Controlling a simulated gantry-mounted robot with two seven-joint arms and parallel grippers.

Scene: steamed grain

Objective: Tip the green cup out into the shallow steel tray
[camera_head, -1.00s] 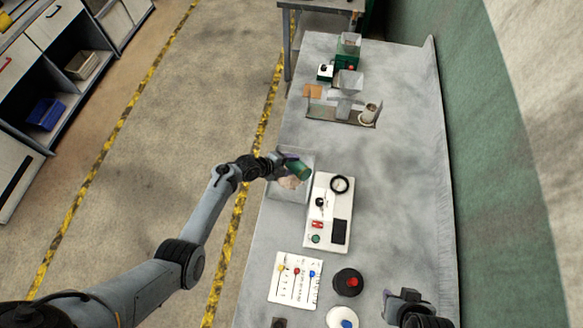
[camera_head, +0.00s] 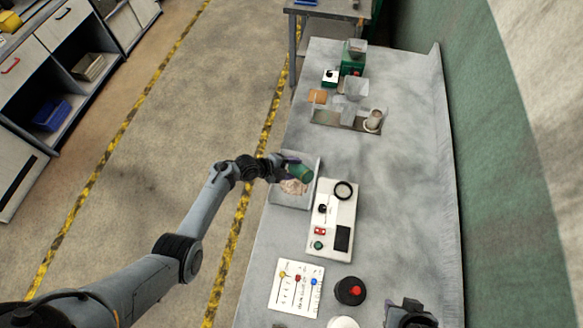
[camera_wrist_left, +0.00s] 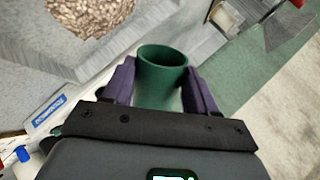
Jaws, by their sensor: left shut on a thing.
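The green cup (camera_head: 300,172) is held by my left gripper (camera_head: 285,166) above the shallow steel tray (camera_head: 286,203). In the left wrist view the cup (camera_wrist_left: 162,62) sits between two purple fingers, shut on its sides, with its mouth facing away from the wrist. The part of its inside that shows is bare green; its bottom is hidden. A pale brown heap of grain (camera_head: 294,187) lies in the tray, and shows at the top of the wrist view (camera_wrist_left: 92,14). My right gripper (camera_head: 412,312) is at the bottom right, cut off; its fingers are unclear.
A white scale-like device (camera_head: 332,220) with a black ring stands right beside the tray. A white card with coloured sliders (camera_head: 296,287) and a black button base with a red top (camera_head: 350,291) lie nearer. Hoppers (camera_head: 355,88) stand at the far end. The table's right middle is clear.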

